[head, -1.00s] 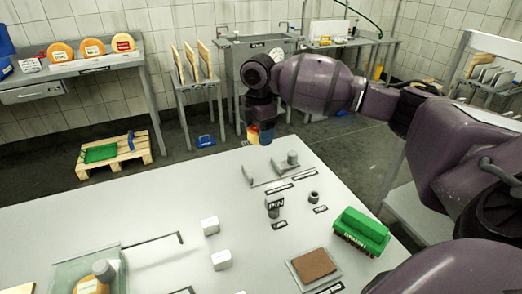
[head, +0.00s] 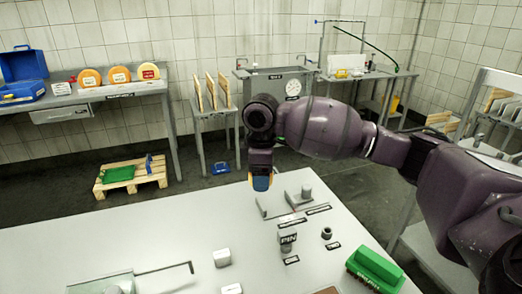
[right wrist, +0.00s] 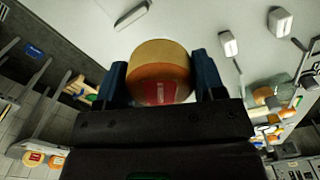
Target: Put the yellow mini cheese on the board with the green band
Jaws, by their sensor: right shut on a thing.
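My right gripper (head: 262,183) hangs over the far edge of the white table, pointing down. The right wrist view shows its two blue fingers closed on both sides of a small yellow-orange mini cheese (right wrist: 160,72) with a red label. In the head view only a sliver of this cheese shows between the fingers. Upright wooden boards (head: 211,92) stand on a small grey stand at the back; I cannot make out a green band on any of them. My left gripper is not in view.
On the white table (head: 170,245) are a PIN block (head: 287,241), a green brush (head: 375,268), white blocks (head: 222,257) and a metal fixture (head: 285,203). Larger cheese wheels (head: 120,75) stand on the left back bench. A pallet (head: 130,176) lies on the floor.

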